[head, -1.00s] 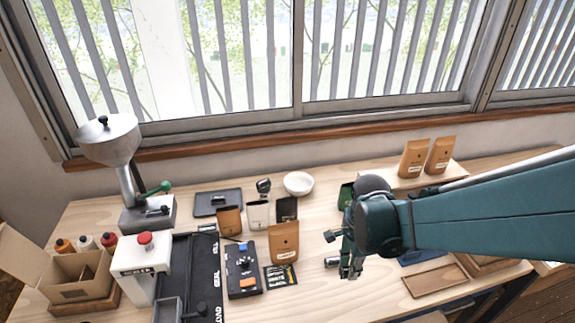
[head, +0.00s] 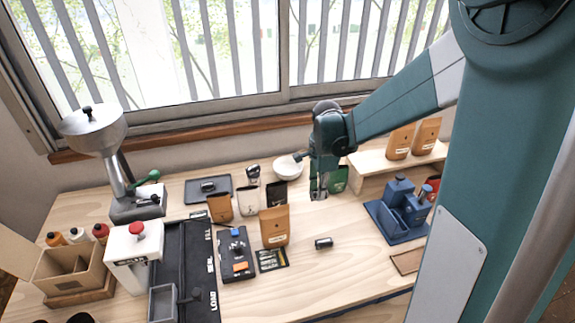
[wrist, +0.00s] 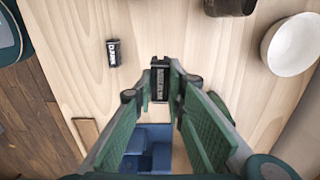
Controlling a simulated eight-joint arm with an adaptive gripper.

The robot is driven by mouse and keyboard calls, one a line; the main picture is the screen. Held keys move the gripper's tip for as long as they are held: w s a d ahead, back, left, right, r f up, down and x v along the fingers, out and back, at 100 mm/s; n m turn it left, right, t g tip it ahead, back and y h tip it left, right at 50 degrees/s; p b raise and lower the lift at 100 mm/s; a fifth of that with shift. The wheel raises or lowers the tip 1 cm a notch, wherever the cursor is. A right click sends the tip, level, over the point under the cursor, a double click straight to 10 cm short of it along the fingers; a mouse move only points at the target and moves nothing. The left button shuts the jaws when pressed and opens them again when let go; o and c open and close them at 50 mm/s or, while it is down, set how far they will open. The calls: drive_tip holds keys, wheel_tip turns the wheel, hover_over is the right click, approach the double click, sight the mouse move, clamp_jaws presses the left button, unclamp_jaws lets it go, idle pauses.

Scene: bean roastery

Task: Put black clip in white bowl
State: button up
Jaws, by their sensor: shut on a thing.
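My gripper (head: 318,190) hangs over the wooden table, right of the white bowl and slightly nearer the front. In the wrist view my gripper (wrist: 161,76) is shut on the black clip (wrist: 160,84), a small dark piece with pale marks between the fingertips. The clip cannot be made out in the head view. The white bowl (head: 288,168) stands upright at the back of the table, partly behind the wrist. It also shows at the upper right of the wrist view (wrist: 290,46), apart from the gripper and clip.
A blue stand (head: 400,212) and a wooden shelf with brown bags (head: 400,142) are at right. Several pouches (head: 274,227) stand at left.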

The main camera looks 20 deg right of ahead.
drive_tip(key=w, duration=1.4)
drive_tip(key=p, duration=0.2)
approach(288, 169)
drive_tip(key=shift+n, duration=0.3)
drive_tip(key=shift+s+a+r, duration=0.25)
drive_tip(key=shift+s+r, duration=0.7)
drive_tip(key=shift+s+a+r, duration=0.25)
drive_tip(key=shift+s+r, duration=0.7)
drive_tip(key=shift+f, duration=3.15)
drive_tip(key=shift+f, duration=0.1)
drive_tip(key=shift+f, duration=1.75)
drive_tip(key=shift+f+b, duration=0.15)
drive_tip(key=shift+b, duration=0.2)
